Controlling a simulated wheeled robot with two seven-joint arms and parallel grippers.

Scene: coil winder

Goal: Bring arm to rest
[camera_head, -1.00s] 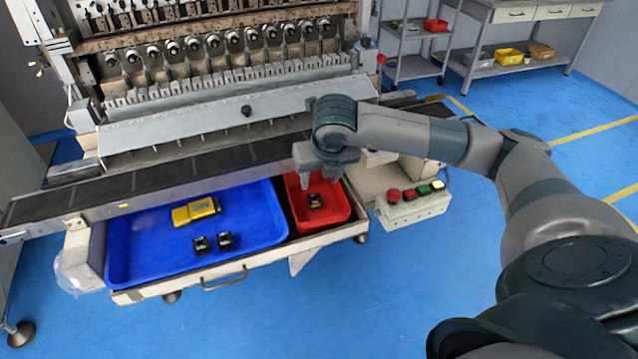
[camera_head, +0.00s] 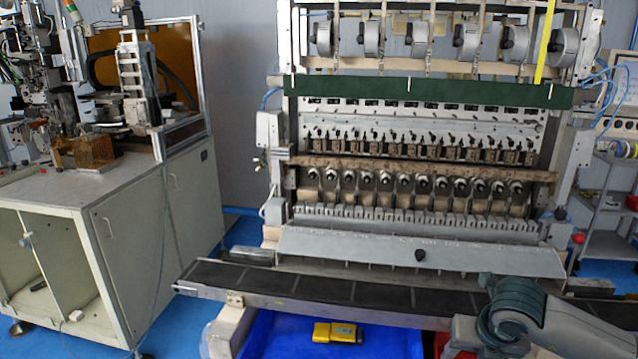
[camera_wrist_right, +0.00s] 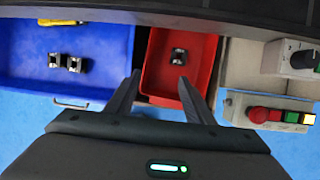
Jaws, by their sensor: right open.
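My right arm (camera_head: 512,318) comes in at the lower right of the head view, and its gripper is below or outside the picture's edge there. In the right wrist view my right gripper (camera_wrist_right: 160,90) is open and empty, with its two fingers spread in front of the red bin (camera_wrist_right: 152,74). A small black part (camera_wrist_right: 178,56) lies in the red bin, beyond the fingertips and apart from them. My left gripper is in neither view.
The conveyor belt (camera_head: 330,288) of the coil winder (camera_head: 420,190) runs above the bins. The blue tray (camera_wrist_right: 108,62) holds two black parts (camera_wrist_right: 66,62) and a yellow tool (camera_head: 337,332). A button box (camera_wrist_right: 270,112) stands right of the red bin. A cabinet (camera_head: 150,240) stands left.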

